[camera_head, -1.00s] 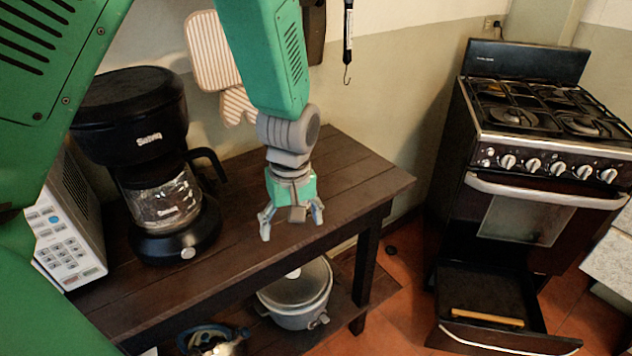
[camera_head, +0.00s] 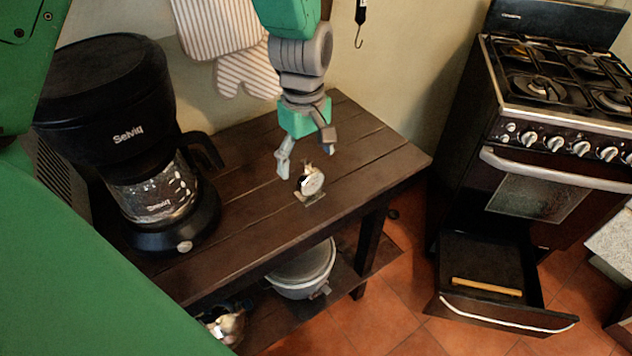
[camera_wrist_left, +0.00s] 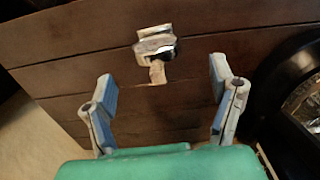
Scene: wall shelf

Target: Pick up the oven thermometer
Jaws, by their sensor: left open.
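The oven thermometer (camera_head: 311,182) is a small silver dial on a flat metal foot. It stands on the dark wooden table, near its front edge. My left gripper (camera_head: 306,164) is open just above and behind it, pointing down, with its fingers apart. In the left wrist view the thermometer (camera_wrist_left: 155,45) lies beyond the two open fingertips (camera_wrist_left: 168,80), roughly centred between them, and nothing is between the fingers. My right gripper is not in view.
A black coffee maker (camera_head: 112,130) stands on the table at the left. Striped oven mitts (camera_head: 218,40) hang on the wall behind. A pot (camera_head: 300,272) sits on the lower shelf. A stove (camera_head: 540,130) with its lower drawer open stands at the right. The table right of the thermometer is clear.

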